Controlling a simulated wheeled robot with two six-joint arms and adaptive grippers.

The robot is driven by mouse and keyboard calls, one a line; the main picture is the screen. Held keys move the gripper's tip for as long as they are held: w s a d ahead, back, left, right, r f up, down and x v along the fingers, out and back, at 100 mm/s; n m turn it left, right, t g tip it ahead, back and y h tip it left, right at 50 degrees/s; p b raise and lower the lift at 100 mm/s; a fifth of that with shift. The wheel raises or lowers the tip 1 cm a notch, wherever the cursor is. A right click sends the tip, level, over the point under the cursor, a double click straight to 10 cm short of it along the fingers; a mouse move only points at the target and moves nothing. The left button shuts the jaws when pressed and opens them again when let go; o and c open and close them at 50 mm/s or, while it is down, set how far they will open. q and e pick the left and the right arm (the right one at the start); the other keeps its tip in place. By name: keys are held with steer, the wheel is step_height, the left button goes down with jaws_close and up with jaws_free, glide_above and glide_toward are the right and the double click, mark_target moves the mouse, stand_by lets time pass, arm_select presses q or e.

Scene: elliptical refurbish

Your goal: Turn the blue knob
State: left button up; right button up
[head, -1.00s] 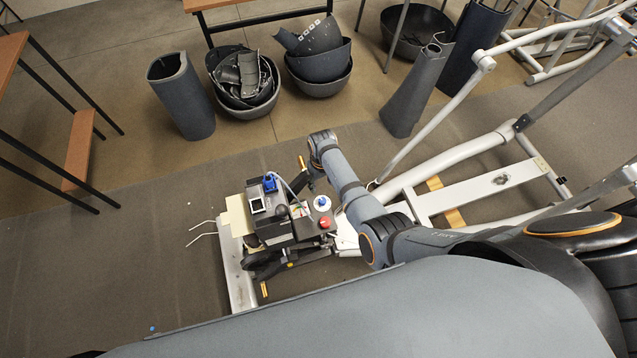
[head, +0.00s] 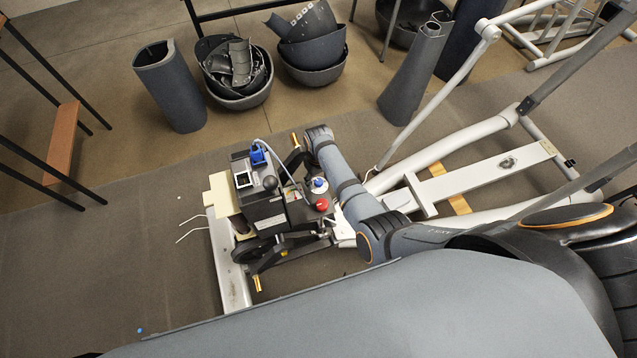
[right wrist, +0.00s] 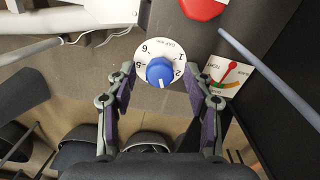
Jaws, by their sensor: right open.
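My right gripper (right wrist: 159,70) is open, with one finger on each side of the knob. I see no clear grip on it, and cannot tell whether the fingers touch it. In the head view my right wrist (head: 320,140) is just beyond the knob, and its fingers are largely hidden. My left gripper is out of view.
A red knob (head: 322,205) sits beside the dial, and a red-green gauge (right wrist: 230,76) is near the right finger. A blue plug with a cable (head: 258,155) rises from the unit. Grey frame tubes (head: 450,150) stand right. Bins of scrap (head: 238,100) stand behind.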

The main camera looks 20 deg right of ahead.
steer(key=shift+c, duration=0.2)
steer(key=shift+r, duration=0.1)
jaws_close()
